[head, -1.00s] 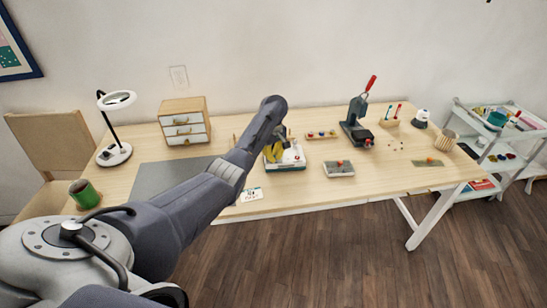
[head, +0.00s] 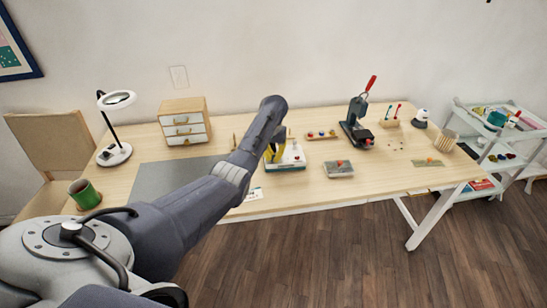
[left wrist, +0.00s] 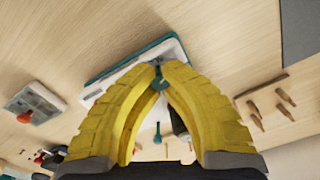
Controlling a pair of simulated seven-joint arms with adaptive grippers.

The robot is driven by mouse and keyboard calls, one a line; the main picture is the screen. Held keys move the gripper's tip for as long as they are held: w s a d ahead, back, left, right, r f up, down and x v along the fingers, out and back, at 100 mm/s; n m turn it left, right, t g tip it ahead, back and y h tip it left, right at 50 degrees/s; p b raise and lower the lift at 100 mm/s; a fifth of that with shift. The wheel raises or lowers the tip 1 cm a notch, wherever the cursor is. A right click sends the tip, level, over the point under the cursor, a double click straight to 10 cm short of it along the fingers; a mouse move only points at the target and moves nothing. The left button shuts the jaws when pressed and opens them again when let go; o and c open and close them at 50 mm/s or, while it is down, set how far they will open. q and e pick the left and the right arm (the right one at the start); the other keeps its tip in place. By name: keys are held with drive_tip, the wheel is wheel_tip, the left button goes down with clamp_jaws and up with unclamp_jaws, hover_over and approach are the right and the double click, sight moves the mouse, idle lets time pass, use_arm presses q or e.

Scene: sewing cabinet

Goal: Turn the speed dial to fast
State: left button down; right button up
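A white and teal machine (head: 292,161) stands on the table in the head view, partly hidden by my left arm. It also shows in the left wrist view (left wrist: 108,88), behind the fingers. My left gripper (head: 272,157) is over its left side, with yellow fingers pointing down. In the left wrist view the two fingertips (left wrist: 160,68) come nearly together against the machine. A small dark teal part (left wrist: 160,83) shows between them; I cannot tell whether it is the speed dial or whether the fingers hold it. The dial's setting is not readable. My right gripper is out of view.
A clear-lidded box (head: 338,169) sits right of the machine, and a press with a red handle (head: 357,122) stands behind it. A drawer box (head: 185,122), ring lamp (head: 116,153) and green mug (head: 85,194) are left.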

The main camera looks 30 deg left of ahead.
sight(273, 156)
use_arm(q)
drive_tip(key=shift+m, duration=2.2)
drive_tip(key=c, duration=1.3)
unclamp_jaws()
drive_tip(key=shift+r, duration=6)
